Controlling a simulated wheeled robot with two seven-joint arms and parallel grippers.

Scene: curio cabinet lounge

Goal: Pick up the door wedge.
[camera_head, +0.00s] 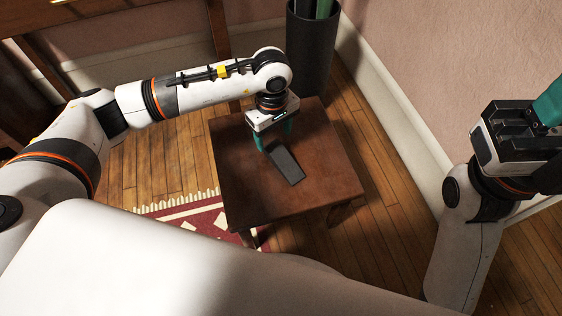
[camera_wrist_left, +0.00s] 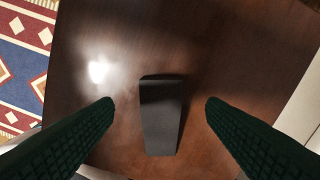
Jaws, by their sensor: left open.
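The door wedge (camera_head: 286,164) is dark grey and lies on a small brown wooden table (camera_head: 322,180). In the left wrist view the wedge (camera_wrist_left: 160,115) lies between the two green fingers, with a gap on each side. My left gripper (camera_head: 273,138) is open and points down just above the table, at the wedge's far end in the head view. The fingers (camera_wrist_left: 160,104) do not touch the wedge in the wrist view. My right gripper (camera_head: 545,105) is at the right edge of the head view, partly cut off; its fingers are not clear.
A dark cylindrical bin (camera_head: 311,50) with green items stands behind the table. A pale wall with a baseboard (camera_head: 390,110) runs along the right. A red patterned rug (camera_head: 190,215) lies to the table's left. The tabletop around the wedge is clear.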

